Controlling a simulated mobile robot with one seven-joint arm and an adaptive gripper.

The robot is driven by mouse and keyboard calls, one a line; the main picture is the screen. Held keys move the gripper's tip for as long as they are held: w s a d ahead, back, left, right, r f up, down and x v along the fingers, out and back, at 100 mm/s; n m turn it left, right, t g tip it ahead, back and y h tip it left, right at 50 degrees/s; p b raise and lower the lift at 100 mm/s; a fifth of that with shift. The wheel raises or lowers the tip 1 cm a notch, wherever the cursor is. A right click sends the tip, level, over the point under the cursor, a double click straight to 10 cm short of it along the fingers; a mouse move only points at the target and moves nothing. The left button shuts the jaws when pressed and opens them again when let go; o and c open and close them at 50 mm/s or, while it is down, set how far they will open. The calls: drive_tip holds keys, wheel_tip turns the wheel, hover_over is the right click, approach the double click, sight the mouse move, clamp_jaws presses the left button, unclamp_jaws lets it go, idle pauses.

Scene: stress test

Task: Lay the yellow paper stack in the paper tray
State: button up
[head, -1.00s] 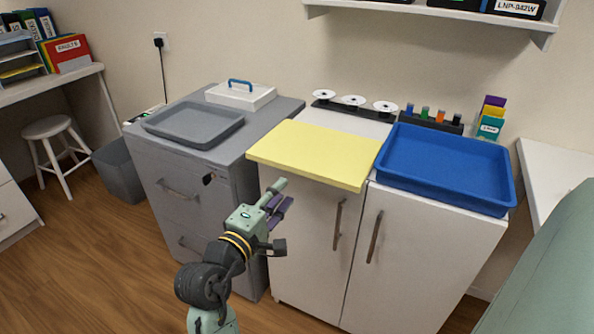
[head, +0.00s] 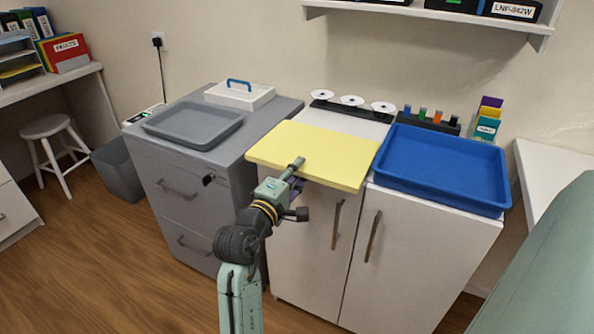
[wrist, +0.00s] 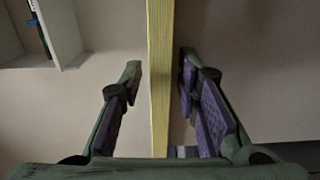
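The yellow paper stack (head: 318,150) lies flat on the white cabinet, its front edge sticking out past the cabinet's front. My gripper (head: 296,168) is at that front edge. In the wrist view my gripper (wrist: 160,68) is open, one finger on each side of the stack's edge (wrist: 160,90), with a gap visible on both sides. One finger shows above the stack in the head view; the other is mostly hidden. An empty blue tray (head: 440,197) is right of the stack. An empty grey tray (head: 205,141) is on the grey drawer cabinet. I cannot tell which is the paper tray.
Behind the stack is a rack of white discs (head: 351,101). Behind the blue tray is a dark holder (head: 436,122) with coloured pieces. A white box with a blue handle (head: 240,95) stands behind the grey tray. A shelf (head: 440,14) hangs above.

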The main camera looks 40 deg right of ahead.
clamp_jaws()
idle(0.8)
idle(1.2)
wheel_tip(320, 180, up, 3)
drive_tip(key=p, duration=0.2)
drive_tip(key=shift+f+p, duration=0.1)
drive_tip(key=shift+p, duration=0.25)
drive_tip(key=shift+a, duration=0.1)
drive_tip(key=r+p+v, duration=0.3)
drive_tip(key=v, duration=1.3)
drive_tip(key=shift+r, duration=0.4)
